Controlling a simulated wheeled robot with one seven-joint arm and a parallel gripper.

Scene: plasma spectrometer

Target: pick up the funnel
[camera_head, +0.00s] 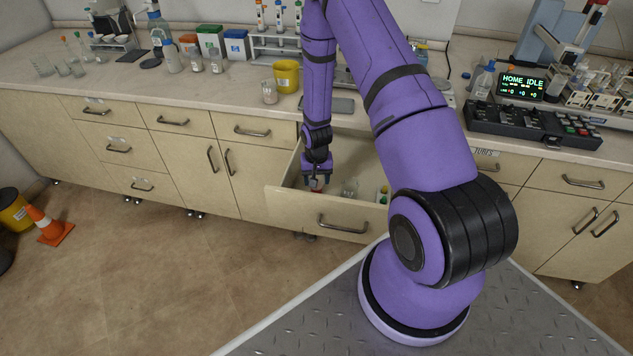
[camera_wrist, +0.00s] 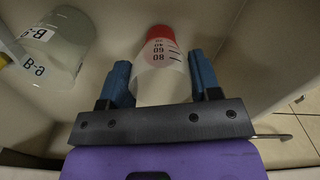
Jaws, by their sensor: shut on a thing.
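My gripper (camera_head: 316,182) reaches down into an open drawer, near its left front corner. In the wrist view my gripper (camera_wrist: 160,78) has its two blue fingers on either side of a tapered, whitish translucent piece, which I take for the funnel (camera_wrist: 160,86). It has a red far end and dark graduation marks such as 60 and 80, and the fingers are shut on it. In the head view only a small reddish and pale part of the funnel (camera_head: 317,188) shows under the fingers. I cannot tell whether it touches the drawer floor.
The open drawer (camera_head: 290,208) has walls close around my gripper. A clear vessel labelled B-9 (camera_wrist: 62,42) stands left in the wrist view. A bottle with yellow and green (camera_head: 383,195) stands farther right in the drawer. The counter (camera_head: 190,98) above holds bottles, a rack and a yellow bucket (camera_head: 286,76).

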